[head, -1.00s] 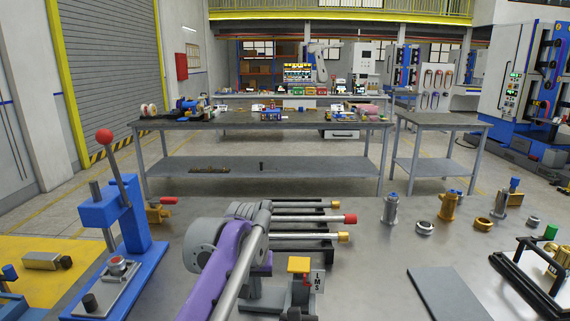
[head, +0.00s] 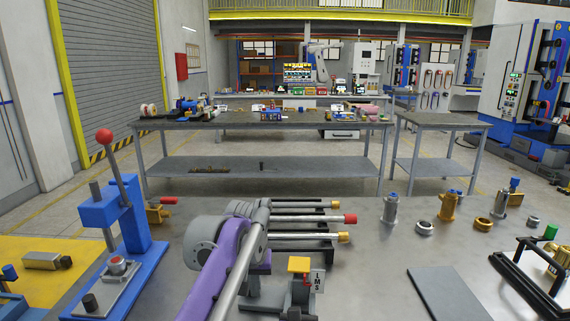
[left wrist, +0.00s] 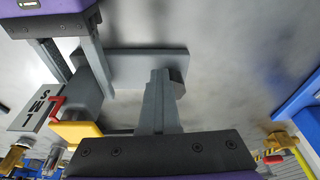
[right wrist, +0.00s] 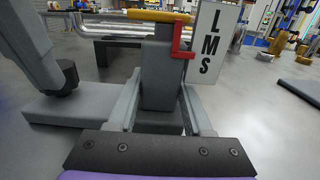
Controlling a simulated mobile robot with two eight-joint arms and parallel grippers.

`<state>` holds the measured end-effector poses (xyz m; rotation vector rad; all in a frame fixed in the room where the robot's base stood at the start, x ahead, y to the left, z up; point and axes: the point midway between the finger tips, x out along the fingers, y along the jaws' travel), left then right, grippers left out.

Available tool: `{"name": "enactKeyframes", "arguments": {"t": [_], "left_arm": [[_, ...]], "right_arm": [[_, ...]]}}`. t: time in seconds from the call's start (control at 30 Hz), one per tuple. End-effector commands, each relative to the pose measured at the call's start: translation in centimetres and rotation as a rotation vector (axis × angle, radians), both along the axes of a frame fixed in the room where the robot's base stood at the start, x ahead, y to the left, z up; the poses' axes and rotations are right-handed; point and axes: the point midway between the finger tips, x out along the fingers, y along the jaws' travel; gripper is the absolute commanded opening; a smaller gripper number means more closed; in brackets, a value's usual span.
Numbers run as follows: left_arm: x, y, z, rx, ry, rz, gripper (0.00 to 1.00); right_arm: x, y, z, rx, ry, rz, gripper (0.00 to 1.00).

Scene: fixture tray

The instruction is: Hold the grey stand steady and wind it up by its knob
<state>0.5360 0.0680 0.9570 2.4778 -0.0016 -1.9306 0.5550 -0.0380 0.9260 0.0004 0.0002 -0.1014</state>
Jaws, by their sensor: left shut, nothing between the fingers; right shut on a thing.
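The grey stand (right wrist: 163,83) has a yellow top (head: 299,265), a red pointer (right wrist: 182,42) and a white LMS sign (head: 317,281). It stands upright on a flat grey base (left wrist: 146,68) on the table. My right gripper (right wrist: 160,112) is shut on its post, one finger on each side. My left gripper (left wrist: 157,100) is shut and empty over the base, apart from the post. It shows left of the post in the head view (head: 253,287). A dark knob-like piece (left wrist: 178,82) shows against the left fingertips; I cannot tell whether it is the stand's knob.
Rods with red and yellow ends (head: 310,219) lie behind the stand. A blue lever press (head: 118,225) stands at left. Metal fittings (head: 390,208), a grey plate (head: 447,293) and a black frame (head: 525,285) are at right.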

Motion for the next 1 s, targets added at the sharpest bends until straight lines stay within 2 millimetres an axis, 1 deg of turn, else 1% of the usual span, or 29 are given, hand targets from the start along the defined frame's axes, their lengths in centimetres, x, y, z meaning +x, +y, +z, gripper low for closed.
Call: {"name": "enactKeyframes", "arguments": {"t": [0.37,1.0], "left_arm": [[0.1,0.4,0.0,0.002,-0.006,0.001,0.00],[0.0,2.2,0.0,0.003,-0.005,0.003,0.00]], "right_arm": [[-0.1,0.0,0.0,-0.001,0.000,0.001,0.01],[-0.1,-0.1,0.0,0.000,0.000,-0.001,0.01]]}}
